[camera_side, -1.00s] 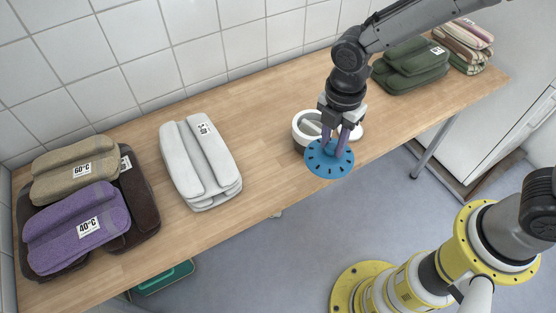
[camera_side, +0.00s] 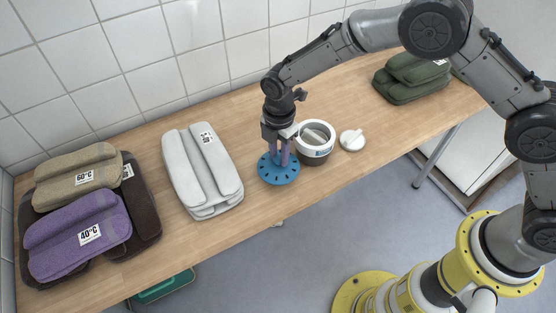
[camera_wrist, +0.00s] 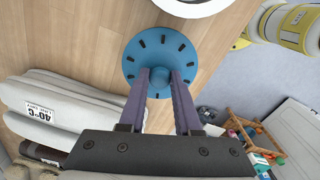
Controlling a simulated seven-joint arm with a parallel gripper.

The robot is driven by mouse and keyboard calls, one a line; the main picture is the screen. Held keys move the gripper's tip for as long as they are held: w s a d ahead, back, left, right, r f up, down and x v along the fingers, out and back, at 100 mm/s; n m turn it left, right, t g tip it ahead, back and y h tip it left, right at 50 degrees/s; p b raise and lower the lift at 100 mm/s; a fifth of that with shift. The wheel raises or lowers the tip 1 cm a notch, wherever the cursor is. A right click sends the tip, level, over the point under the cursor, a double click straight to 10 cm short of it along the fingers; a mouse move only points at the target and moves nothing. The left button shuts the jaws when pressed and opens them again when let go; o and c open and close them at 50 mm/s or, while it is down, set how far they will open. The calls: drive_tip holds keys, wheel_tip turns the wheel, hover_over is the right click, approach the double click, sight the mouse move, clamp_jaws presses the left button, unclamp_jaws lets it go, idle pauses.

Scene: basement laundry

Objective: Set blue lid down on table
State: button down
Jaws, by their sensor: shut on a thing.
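The blue lid (camera_side: 278,174) is a round disc with dark slots around its rim and a knob in the middle. My gripper (camera_side: 281,156) is shut on its knob, with the purple fingers on either side. In the wrist view the lid (camera_wrist: 140,62) shows flat below my gripper (camera_wrist: 160,84). The lid is over the wooden table (camera_side: 250,112), between the white towels and the white pot, close to the front edge. I cannot tell whether its underside touches the table.
Folded white towels (camera_side: 202,170) lie to the left. Purple (camera_side: 78,236) and beige (camera_side: 75,175) towels lie at the far left, green towels (camera_side: 411,78) at the back right.

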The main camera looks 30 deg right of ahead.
sight(278, 156)
drive_tip(key=shift+w+f, duration=0.15)
drive_tip(key=shift+f, duration=1.6)
drive_tip(key=shift+f, duration=0.2)
drive_tip(key=c, duration=0.6)
unclamp_jaws()
drive_tip(key=shift+r, duration=0.15)
wheel_tip(278, 156, up, 12)
drive_tip(key=shift+r, duration=0.1)
